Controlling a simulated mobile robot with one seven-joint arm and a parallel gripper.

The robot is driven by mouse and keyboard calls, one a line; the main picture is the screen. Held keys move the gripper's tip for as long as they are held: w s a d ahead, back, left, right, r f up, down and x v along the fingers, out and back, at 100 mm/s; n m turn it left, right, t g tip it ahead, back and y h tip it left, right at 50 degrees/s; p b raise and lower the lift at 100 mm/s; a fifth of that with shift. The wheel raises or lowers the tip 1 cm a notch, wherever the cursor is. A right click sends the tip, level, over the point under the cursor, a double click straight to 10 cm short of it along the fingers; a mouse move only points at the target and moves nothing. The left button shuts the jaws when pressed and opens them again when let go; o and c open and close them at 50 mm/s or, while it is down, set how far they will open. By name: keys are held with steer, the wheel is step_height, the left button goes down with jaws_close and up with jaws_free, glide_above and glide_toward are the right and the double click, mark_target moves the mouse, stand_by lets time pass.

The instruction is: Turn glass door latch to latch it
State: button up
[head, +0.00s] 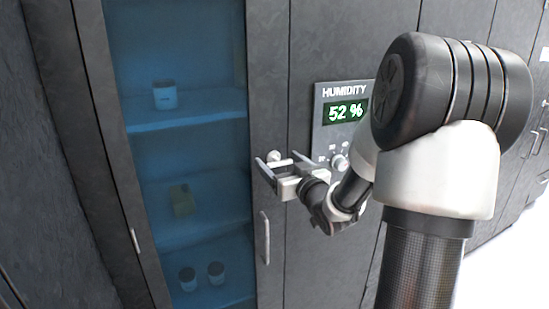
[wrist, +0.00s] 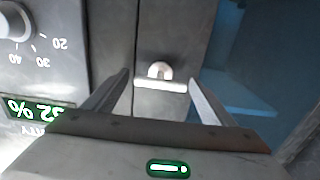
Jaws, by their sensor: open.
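The glass door (head: 187,125) is a tall blue-tinted pane in a dark frame, and it looks closed. Its latch (head: 273,156) is a small pale knob at the door's right edge; the wrist view shows it as a rounded white knob (wrist: 160,69) with a light bar across it. My gripper (head: 278,161) is in front of the latch. In the wrist view my gripper (wrist: 159,78) is open, one finger on each side of the latch, with gaps visible and nothing held. Depth between fingertips and latch is hard to judge.
A humidity panel (head: 322,115) reading 52 % with a dial (head: 340,162) is just right of the latch, close to my wrist. A vertical door handle (head: 265,238) is below the latch. Jars (head: 165,95) and a yellowish block (head: 182,201) stand on shelves behind the glass.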

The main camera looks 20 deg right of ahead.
steer(key=c, duration=1.1)
steer(key=shift+o, duration=0.2)
